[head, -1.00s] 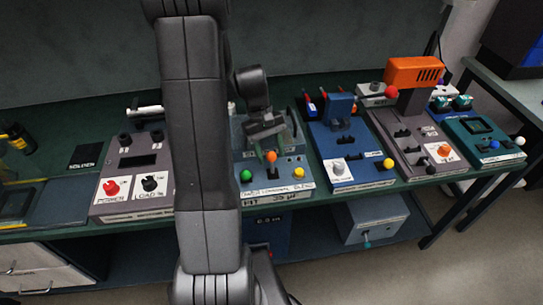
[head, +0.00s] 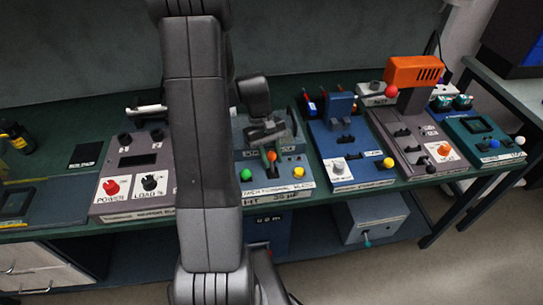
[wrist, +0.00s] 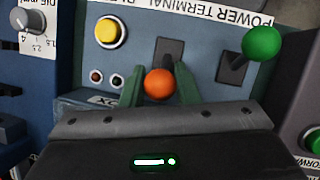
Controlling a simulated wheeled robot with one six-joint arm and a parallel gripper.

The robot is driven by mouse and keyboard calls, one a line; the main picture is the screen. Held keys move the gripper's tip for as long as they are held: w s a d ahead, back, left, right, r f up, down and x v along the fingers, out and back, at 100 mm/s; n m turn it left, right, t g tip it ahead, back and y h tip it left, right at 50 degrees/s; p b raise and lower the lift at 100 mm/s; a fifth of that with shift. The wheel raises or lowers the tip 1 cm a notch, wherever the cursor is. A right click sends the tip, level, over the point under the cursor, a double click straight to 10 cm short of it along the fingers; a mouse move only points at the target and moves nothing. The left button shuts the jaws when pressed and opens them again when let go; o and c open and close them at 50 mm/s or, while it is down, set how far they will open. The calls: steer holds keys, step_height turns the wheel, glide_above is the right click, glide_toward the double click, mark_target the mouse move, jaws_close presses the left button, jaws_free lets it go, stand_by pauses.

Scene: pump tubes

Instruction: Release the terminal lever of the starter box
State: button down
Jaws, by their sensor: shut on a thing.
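The box under my gripper is blue-grey, and its label (wrist: 215,12) reads "POWER TERMINAL" in the wrist view, with the rest cut off. A lever with an orange ball knob (wrist: 158,84) stands out of a dark slot in it; the knob also shows in the head view (head: 271,156). My gripper (wrist: 160,77) is shut on this lever, with one green finger on each side of the knob. A second lever with a green ball (wrist: 262,42) stands beside it, apart from the fingers. The lever's lower part is partly hidden by the knob.
A yellow button (wrist: 110,32) is on the same box. A box with a red knob (head: 111,188) stands to the left. To the right are a blue box (head: 350,180) and a box with an orange-topped post (head: 413,70). My arm hides part of the bench.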

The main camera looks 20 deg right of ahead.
steer(key=s+t+b, duration=0.1)
steer(key=t+b, duration=0.3)
steer(key=b, duration=0.1)
steer(key=s+t+h+b, duration=0.1)
steer(key=b, duration=0.2)
steer(key=shift+s+a+m+t, duration=0.3)
steer(key=shift+t, duration=0.1)
steer(key=s+t+b, duration=0.1)
steer(key=t+b, duration=0.1)
steer(key=b, duration=0.1)
steer(key=s+t+h+b, duration=0.1)
steer(key=t+b, duration=0.1)
steer(key=b, duration=0.2)
steer(key=shift+a, duration=0.2)
steer(key=shift+s+a+t+h+b, duration=0.1)
steer(key=shift+s+t+h+b, duration=0.25)
steer(key=shift+t+b, duration=0.45)
steer(key=c, duration=1.1)
jaws_free()
